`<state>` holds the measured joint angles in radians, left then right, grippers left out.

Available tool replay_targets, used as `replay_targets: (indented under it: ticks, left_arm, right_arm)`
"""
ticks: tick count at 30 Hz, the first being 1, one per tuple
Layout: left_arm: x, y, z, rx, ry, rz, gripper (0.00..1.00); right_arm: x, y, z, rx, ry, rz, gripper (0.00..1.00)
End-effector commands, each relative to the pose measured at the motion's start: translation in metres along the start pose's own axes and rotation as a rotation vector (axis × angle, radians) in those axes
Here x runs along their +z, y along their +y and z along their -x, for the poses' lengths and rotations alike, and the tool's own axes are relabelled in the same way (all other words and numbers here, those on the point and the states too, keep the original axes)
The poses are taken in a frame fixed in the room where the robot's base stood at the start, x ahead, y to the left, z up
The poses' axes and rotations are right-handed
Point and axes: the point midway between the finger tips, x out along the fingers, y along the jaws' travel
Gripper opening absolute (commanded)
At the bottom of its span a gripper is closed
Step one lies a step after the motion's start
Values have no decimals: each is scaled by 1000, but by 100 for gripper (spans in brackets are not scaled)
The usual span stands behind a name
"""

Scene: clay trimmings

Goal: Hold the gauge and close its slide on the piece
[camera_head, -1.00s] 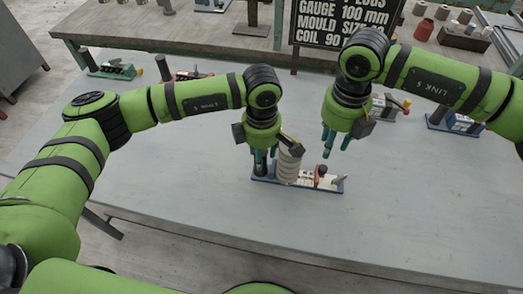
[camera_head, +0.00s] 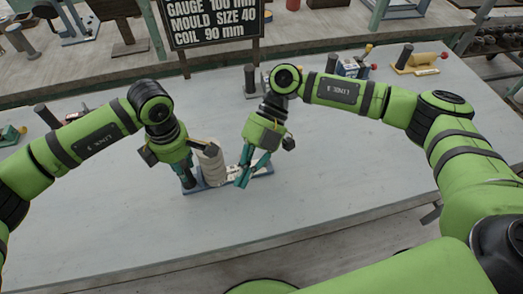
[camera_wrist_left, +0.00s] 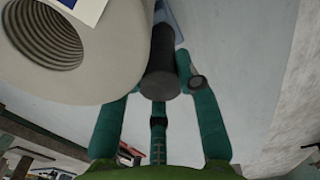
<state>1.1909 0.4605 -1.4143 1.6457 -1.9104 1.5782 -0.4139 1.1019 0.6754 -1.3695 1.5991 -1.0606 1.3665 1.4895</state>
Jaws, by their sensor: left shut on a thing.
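The gauge (camera_head: 264,171) is a blue-edged bar with a pale scale on the table. A black post stands at its left end and shows in the left wrist view (camera_wrist_left: 162,60). My left gripper (camera_head: 188,183) is shut around this post. In the left wrist view the piece (camera_wrist_left: 95,75) shows a ribbed hole. My right gripper (camera_head: 248,178) is low over the gauge, right of the piece, its fingers apart. It hides the slide, so contact cannot be told.
The grey table (camera_head: 330,190) is clear in front and to the right. A black sign (camera_head: 215,20) stands behind. A yellow-topped device (camera_head: 415,62) and a blue one (camera_head: 353,68) stand at the back right.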

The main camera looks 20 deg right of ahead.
Motion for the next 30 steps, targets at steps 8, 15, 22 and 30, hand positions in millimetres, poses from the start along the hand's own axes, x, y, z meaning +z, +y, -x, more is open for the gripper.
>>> replay_targets:
  ticks: [8, 15, 22, 30]
  left_arm:
    - [1, -1, 0, -1, -3, -1, 0]
    - [1, -1, -1, -1, -3, -1, 0]
    - [1, -1, 0, -1, -3, -2, 0]
    - [1, -1, 0, -1, -2, -2, 0]
  right_arm:
    - [21, -21, 14, 282, 618, -809, 0]
    - [89, -59, 58, 463, 1099, -1437, 0]
    - [141, -101, 88, 562, 1393, -1764, 0]
    - [152, -98, 92, 582, 1472, -1831, 0]
